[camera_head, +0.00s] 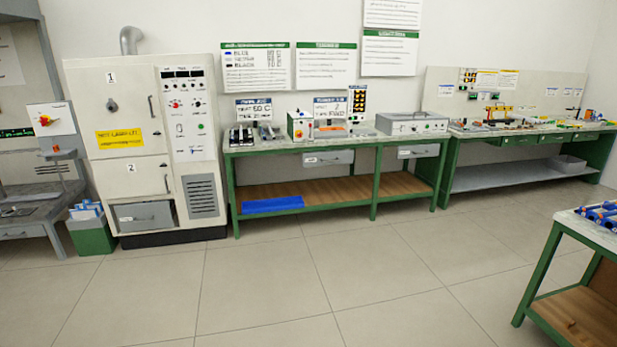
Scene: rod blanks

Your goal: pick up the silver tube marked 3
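No silver tube marked 3 can be made out; any marking on the small parts is too small to read from here. Dark and silvery elongated items (266,131) lie at the left end of the middle green bench, too small to identify. Blue tube-like pieces (602,213) with pale parts lie on a green-framed table (566,222) at the right edge, cut off by the picture. My gripper is not in view.
A large cream cabinet (140,190) stands left, with a green bin (92,236) beside it. The middle green bench (300,146) and a right-hand bench (530,130) line the wall. The tiled floor (290,290) before them is clear.

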